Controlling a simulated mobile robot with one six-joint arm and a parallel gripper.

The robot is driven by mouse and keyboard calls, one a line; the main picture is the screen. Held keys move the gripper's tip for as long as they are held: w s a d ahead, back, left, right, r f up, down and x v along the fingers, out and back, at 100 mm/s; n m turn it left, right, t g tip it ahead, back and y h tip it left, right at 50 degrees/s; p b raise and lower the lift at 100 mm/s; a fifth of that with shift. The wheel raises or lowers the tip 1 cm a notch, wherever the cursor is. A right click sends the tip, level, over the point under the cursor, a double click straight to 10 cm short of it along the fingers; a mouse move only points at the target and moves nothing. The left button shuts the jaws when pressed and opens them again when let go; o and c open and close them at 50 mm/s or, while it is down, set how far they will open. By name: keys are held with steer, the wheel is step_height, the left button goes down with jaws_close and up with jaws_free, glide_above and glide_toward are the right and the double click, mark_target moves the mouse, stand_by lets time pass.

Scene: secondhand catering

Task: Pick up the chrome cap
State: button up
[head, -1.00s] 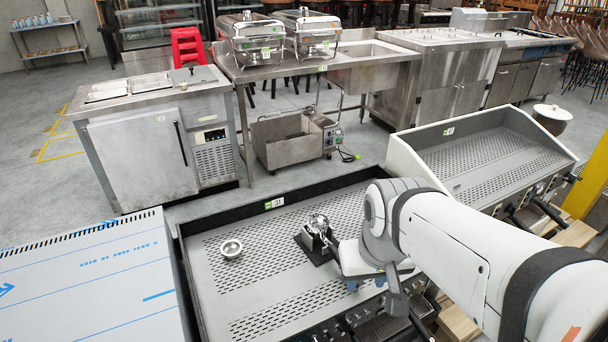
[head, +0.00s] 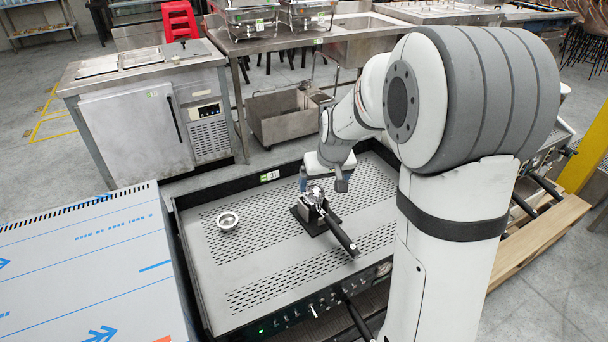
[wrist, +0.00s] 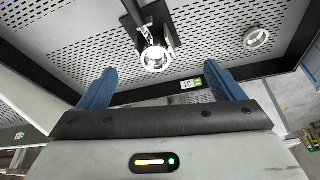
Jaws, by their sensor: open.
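A black stand (head: 301,218) on the perforated grey tray carries a shiny chrome piece (head: 314,194) and a long black handle (head: 342,236). In the wrist view the chrome piece (wrist: 155,56) shows a bright round end. A small round chrome cup or ring (head: 228,221) lies on the tray to the left; it also shows in the wrist view. I cannot tell for sure which one is the chrome cap. My gripper (head: 322,182) is open and empty, just behind and above the stand. Its blue fingers (wrist: 164,80) are apart, with nothing between them.
The tray has raised dark walls (head: 183,245) and a knobbed front panel (head: 300,317). A film-covered metal unit (head: 90,265) stands on the left. A steel cabinet (head: 135,135) and a steel table are behind. Bare tray surface surrounds the round piece.

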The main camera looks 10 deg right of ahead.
glide_toward(313, 195)
steer(key=x, duration=0.7)
steer(key=shift+f, duration=0.3)
steer(key=c, duration=0.9)
